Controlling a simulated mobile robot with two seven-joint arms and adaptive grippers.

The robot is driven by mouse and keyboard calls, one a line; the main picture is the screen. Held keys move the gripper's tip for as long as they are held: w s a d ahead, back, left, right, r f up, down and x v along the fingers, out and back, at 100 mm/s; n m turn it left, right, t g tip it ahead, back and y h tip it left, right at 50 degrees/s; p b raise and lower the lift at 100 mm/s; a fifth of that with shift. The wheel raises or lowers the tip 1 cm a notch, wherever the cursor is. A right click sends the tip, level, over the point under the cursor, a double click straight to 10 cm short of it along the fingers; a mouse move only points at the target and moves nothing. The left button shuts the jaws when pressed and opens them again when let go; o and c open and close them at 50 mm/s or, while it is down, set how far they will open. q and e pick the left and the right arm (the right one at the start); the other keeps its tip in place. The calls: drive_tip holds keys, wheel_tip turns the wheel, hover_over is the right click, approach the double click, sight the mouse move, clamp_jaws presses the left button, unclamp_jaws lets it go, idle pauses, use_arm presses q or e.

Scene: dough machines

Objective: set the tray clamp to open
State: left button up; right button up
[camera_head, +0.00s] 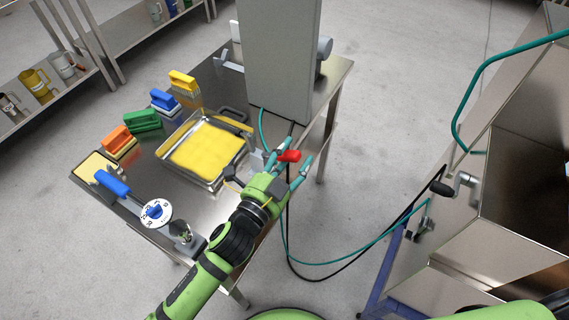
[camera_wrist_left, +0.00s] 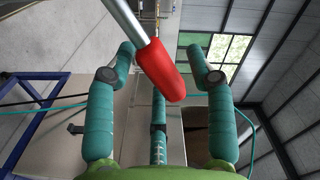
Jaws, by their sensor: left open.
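The tray clamp's red handle (camera_head: 289,156) is at the right edge of the steel table, beside the tray of yellow dough (camera_head: 206,150). In the left wrist view the red grip (camera_wrist_left: 160,70) sits on a metal rod that comes in from the top. The clamp's base is mostly hidden by the gripper. My right gripper is not in view.
A tall grey column (camera_head: 280,60) stands behind the clamp. Brushes with coloured handles (camera_head: 142,122) line the table's left side. A dial (camera_head: 157,213) with a blue knob is at the front. Hoses (camera_head: 335,262) hang on the right, near a steel machine (camera_head: 520,180).

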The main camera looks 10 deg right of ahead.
use_arm(q)
drive_tip(key=v, duration=1.2)
drive_tip(key=shift+d, duration=0.1)
idle(0.4)
